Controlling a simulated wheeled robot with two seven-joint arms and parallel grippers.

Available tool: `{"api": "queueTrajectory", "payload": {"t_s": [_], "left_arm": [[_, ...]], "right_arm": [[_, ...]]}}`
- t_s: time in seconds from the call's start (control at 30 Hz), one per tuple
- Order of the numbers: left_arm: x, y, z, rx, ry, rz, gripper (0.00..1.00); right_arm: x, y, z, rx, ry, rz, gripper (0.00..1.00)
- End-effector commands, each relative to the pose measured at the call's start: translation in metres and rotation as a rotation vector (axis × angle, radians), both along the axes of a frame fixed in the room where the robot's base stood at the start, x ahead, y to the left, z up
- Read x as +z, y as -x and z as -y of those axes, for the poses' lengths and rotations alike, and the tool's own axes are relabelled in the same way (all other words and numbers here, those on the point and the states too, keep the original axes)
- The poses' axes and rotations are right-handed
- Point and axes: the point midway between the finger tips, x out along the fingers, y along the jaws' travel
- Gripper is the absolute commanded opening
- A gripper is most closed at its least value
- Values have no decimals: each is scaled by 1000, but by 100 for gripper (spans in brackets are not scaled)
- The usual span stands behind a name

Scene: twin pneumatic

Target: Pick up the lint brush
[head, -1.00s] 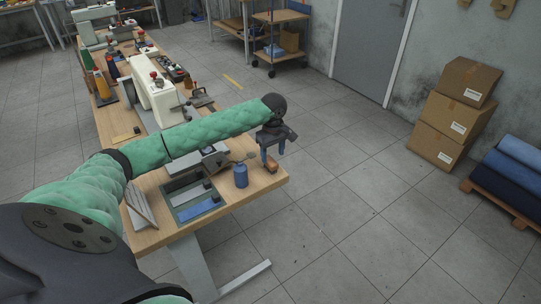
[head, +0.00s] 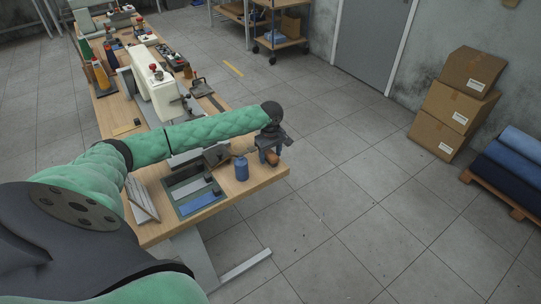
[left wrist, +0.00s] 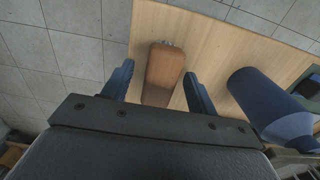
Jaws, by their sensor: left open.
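The lint brush, with a brown wooden body (head: 272,159), lies near the table's right corner in the head view. In the left wrist view the brush (left wrist: 164,75) lies between my two blue fingers, with small grey bits at its far end. My left gripper (left wrist: 157,72) is open, one finger on each side of the brush, with a gap on both sides. In the head view my left gripper (head: 271,151) is over the brush and partly hides it. My right gripper is not in view.
A blue thread spool (head: 241,169) stands left of the brush, also close in the left wrist view (left wrist: 272,108). A tray (head: 176,192) with blue and grey items lies further left. A white sewing machine (head: 160,95) stands behind. The table edge is close to the brush.

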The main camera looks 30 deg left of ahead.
Motion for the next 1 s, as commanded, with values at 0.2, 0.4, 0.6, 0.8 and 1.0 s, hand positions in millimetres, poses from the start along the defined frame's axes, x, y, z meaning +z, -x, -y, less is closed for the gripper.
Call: {"api": "queueTrajectory", "payload": {"t_s": [0.2,0.4,0.6,0.8,1.0], "left_arm": [[-9,0,0,0,-1,-1,58],[-9,0,0,0,-1,0,48],[-8,0,0,0,-1,0,9],[-8,0,0,0,-1,0,8],[-5,0,0,0,-1,0,8]], "right_arm": [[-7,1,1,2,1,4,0],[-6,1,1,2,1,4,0],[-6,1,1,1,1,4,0],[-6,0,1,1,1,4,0],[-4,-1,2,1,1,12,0]]}}
